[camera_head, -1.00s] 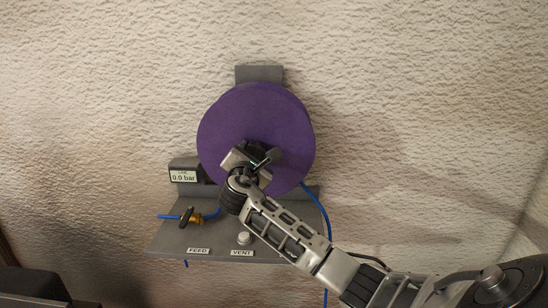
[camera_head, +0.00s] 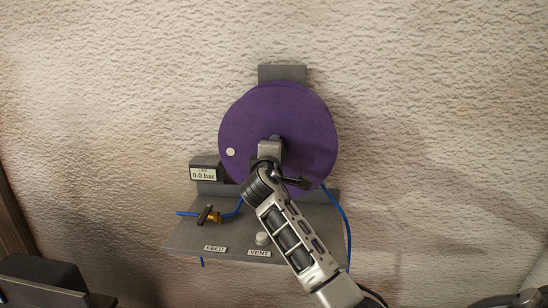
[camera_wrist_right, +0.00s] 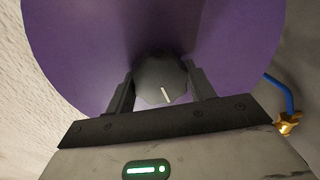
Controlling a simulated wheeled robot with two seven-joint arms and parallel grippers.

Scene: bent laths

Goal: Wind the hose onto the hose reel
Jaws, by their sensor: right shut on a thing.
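The hose reel (camera_head: 300,105) is a purple disc on a grey wall bracket; it fills the upper right wrist view (camera_wrist_right: 75,45). A white dot (camera_head: 230,152) shows on its left side. My right gripper (camera_head: 270,148) is shut on the dark centre knob (camera_wrist_right: 158,76), which has a white line and sits between both fingers. The blue hose (camera_head: 345,222) hangs from behind the disc's lower right edge past the shelf. Any hose wound behind the disc is hidden. My left gripper is not in view.
A grey shelf (camera_head: 190,243) below carries FEED (camera_head: 215,249) and VENT (camera_head: 259,253) labels, a round silver button (camera_head: 262,238) and a brass valve with dark handle (camera_head: 207,215) on blue tubing. A gauge (camera_head: 203,174) reads 0.0 bar. The wall around is bare.

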